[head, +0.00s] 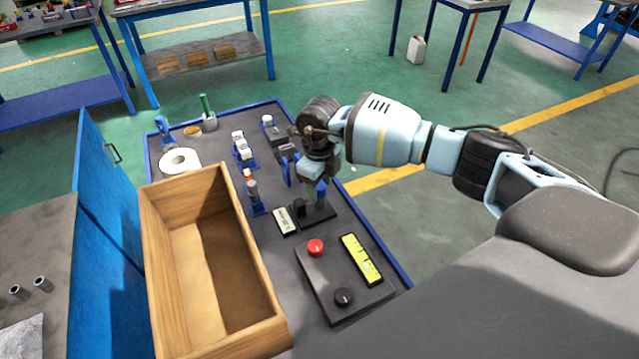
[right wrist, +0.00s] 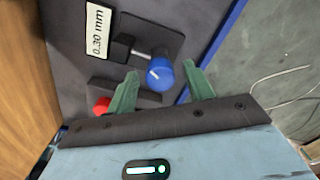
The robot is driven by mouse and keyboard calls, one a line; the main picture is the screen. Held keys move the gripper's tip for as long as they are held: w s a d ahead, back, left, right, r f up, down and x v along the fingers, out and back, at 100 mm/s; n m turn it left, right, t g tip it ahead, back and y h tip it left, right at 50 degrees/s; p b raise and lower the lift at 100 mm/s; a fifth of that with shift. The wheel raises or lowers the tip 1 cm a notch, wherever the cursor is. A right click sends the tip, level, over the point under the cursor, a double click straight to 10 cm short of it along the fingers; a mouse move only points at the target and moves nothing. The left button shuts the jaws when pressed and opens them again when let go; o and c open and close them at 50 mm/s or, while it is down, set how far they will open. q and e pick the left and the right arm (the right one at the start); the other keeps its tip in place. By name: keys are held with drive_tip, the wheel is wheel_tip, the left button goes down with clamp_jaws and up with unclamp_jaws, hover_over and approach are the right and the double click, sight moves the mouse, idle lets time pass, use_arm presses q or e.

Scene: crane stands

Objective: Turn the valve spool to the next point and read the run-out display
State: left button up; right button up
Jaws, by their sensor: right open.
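The valve spool shows in the right wrist view as a blue round end (right wrist: 160,75) with a pale mark on its face. It sits on a thin metal rod in a black stand (right wrist: 122,46). My right gripper (right wrist: 160,72) is open, its green fingers on either side of the blue end with a gap on both sides. In the head view the right gripper (head: 318,186) points down over the black stand (head: 314,214), and the spool is mostly hidden. The run-out display (head: 285,221) lies beside the stand; in the right wrist view the display (right wrist: 97,30) appears to read 0.30 mm.
A wooden crate (head: 158,232) stands left of the stand.

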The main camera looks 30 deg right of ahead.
drive_tip(key=c, duration=1)
drive_tip(key=shift+o, duration=0.2)
